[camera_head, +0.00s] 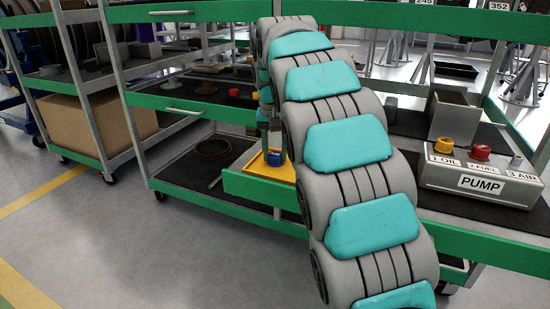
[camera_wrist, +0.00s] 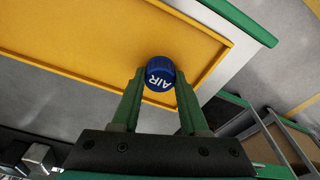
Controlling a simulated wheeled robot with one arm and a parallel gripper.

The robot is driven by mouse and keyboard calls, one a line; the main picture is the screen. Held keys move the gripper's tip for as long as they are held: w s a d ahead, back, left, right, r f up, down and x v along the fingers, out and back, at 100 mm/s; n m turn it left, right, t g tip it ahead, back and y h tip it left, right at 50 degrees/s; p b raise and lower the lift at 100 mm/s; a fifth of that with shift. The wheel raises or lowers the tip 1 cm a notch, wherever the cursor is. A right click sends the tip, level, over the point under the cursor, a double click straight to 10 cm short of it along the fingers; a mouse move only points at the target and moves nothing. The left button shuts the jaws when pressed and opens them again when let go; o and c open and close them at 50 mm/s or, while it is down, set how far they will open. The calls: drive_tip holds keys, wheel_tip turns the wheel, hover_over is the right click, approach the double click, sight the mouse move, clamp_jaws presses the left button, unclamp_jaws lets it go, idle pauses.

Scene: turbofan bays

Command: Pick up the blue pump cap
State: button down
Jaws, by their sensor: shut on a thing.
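The blue pump cap (camera_wrist: 160,72), marked AIR, sits between the two green fingers of my gripper (camera_wrist: 160,84) in the wrist view. My gripper is shut on it. Behind the cap is the yellow inside of a drawer (camera_wrist: 75,40). In the head view the cap (camera_head: 274,158) is small, over the yellow part of the open green drawer (camera_head: 250,187). I cannot tell whether the cap touches the drawer floor. My arm hides much of the middle of the head view.
The grey pump box (camera_head: 484,182) stands on the bench at right. It carries a yellow cap (camera_head: 445,145) at 1 OIL and a red cap (camera_head: 481,152) at 2 FUEL; 3 AIR shows no coloured cap. A cardboard box (camera_head: 85,125) is on the left rack. Floor at left is clear.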

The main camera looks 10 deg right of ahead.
sight(275, 153)
drive_tip(key=shift+r, duration=0.1)
drive_tip(key=shift+r, duration=1.65)
drive_tip(key=s+d, duration=0.1)
drive_tip(key=s, duration=0.3)
drive_tip(key=s+d+r+b, duration=0.1)
drive_tip(key=s+d, duration=0.1)
drive_tip(key=s, duration=0.3)
drive_tip(key=s+d, duration=0.2)
drive_tip(key=s, duration=0.3)
drive_tip(key=shift+d+r+b, duration=0.1)
drive_tip(key=shift+r+b, duration=0.1)
drive_tip(key=shift+b, duration=0.2)
drive_tip(key=shift+s+d, duration=0.2)
drive_tip(key=shift+s, duration=0.3)
